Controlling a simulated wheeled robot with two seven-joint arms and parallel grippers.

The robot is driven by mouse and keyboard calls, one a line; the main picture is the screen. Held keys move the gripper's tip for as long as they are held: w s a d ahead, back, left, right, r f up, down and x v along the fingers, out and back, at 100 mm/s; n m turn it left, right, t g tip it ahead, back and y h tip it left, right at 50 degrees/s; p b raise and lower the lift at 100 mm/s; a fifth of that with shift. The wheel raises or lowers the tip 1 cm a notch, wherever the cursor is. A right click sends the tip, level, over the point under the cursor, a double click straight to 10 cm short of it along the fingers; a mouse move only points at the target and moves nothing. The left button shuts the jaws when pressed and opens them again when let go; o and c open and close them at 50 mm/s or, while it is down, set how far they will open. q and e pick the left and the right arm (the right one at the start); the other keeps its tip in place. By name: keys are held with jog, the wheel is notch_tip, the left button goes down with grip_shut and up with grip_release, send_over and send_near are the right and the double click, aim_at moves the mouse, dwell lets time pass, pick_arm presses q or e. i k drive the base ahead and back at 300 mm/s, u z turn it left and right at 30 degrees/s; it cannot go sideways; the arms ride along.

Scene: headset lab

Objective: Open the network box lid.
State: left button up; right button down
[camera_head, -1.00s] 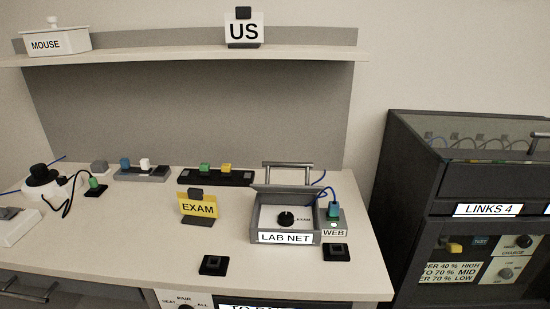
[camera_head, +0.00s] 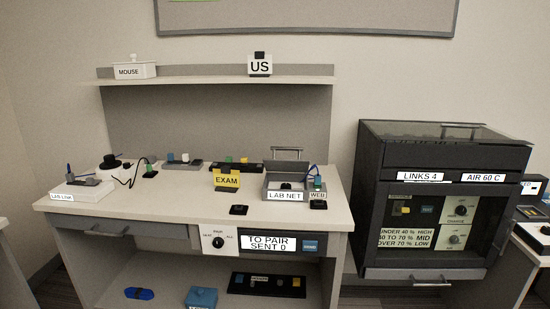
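The network box (camera_head: 286,193), labelled LAB NET, sits on the right part of the desk top. Its lid (camera_head: 287,167) stands raised at the back, with a bar handle (camera_head: 286,149) at its top. A dark knob shows inside the open box. Neither of my grippers shows in the head view.
A yellow EXAM sign (camera_head: 227,180) stands left of the box, and a WEB block (camera_head: 318,189) with a blue plug is at its right. A small black pad (camera_head: 238,210) lies in front. A dark cabinet (camera_head: 437,200) stands to the right. A shelf (camera_head: 215,80) hangs above the desk.

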aim_at(298, 166)
jog(key=u, duration=0.65)
jog(key=i, duration=1.7)
jog(key=z, duration=0.4)
